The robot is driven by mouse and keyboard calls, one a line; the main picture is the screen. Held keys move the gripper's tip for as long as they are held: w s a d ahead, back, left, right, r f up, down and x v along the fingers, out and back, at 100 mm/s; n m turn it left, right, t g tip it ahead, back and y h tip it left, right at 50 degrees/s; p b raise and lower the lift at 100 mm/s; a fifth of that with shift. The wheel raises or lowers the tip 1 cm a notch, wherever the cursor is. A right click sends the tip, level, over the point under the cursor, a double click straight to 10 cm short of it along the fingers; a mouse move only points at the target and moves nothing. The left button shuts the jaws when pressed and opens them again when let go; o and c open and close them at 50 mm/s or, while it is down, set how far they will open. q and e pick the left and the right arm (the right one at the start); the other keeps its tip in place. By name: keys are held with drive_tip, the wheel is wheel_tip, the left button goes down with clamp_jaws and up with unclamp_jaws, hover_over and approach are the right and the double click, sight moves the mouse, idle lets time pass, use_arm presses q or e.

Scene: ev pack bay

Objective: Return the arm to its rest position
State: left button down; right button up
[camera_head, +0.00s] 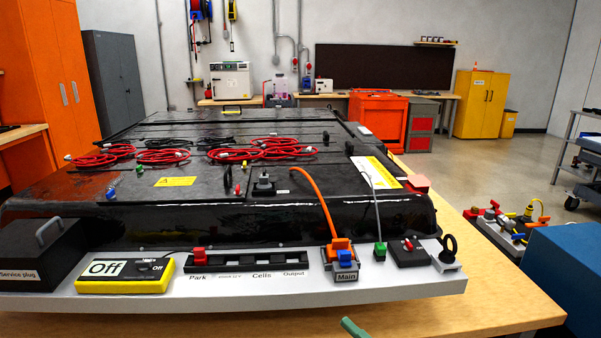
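Neither of my grippers nor any clear part of my arms shows in the head view. A small green piece (354,327) pokes up at the bottom edge; I cannot tell what it belongs to. In front of me a large black battery pack (330,217) lies on a wooden table (500,300). A white panel (220,298) runs along its near side.
The panel carries a yellow meter reading Off (125,276), a black connector strip (245,260), a Main block (343,262) with an orange cable, and a Service plug box (40,252). A blue box (565,265) stands at right. Red cables (262,149) lie on the pack.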

drive_tip(key=s+d+f+m+g+h, duration=0.2)
drive_tip(key=s+f+m+h, duration=0.2)
drive_tip(key=s+f+m, duration=0.3)
drive_tip(key=s+d+f+m+g+h+p, duration=0.1)
drive_tip(key=s+d+f+m+g+h, duration=0.1)
drive_tip(key=s+f+m, duration=0.5)
drive_tip(key=s+d+f+m+g+h, duration=0.1)
drive_tip(key=s+d+f+m+h, duration=0.3)
drive_tip(key=s+f+m+h, duration=0.2)
wheel_tip(320, 180, down, 3)
drive_tip(key=m, duration=0.2)
drive_tip(key=shift+s+d+m+g, duration=0.2)
drive_tip(key=shift+s+m+g, duration=0.2)
